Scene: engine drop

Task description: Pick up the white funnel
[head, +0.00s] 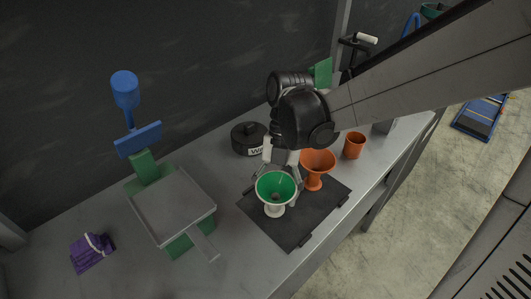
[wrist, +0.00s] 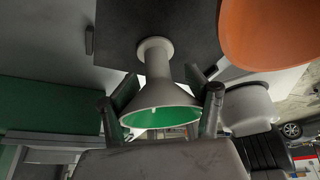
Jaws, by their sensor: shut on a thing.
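The white funnel (head: 275,209) is upright, with its wide mouth up and a green inside. It is at the front left part of the dark mat (head: 292,233) in the head view. In the wrist view the funnel (wrist: 158,65) sits between the two fingers of my gripper (wrist: 163,94), one on each side of its cone. My gripper (head: 277,182) reaches the funnel from behind and is shut on it. I cannot tell whether the funnel's foot touches the mat.
An orange funnel (head: 317,161) stands close on the right, also showing in the wrist view (wrist: 270,32). An orange cup (head: 354,145) is farther right. A black round container (head: 249,139) is behind.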

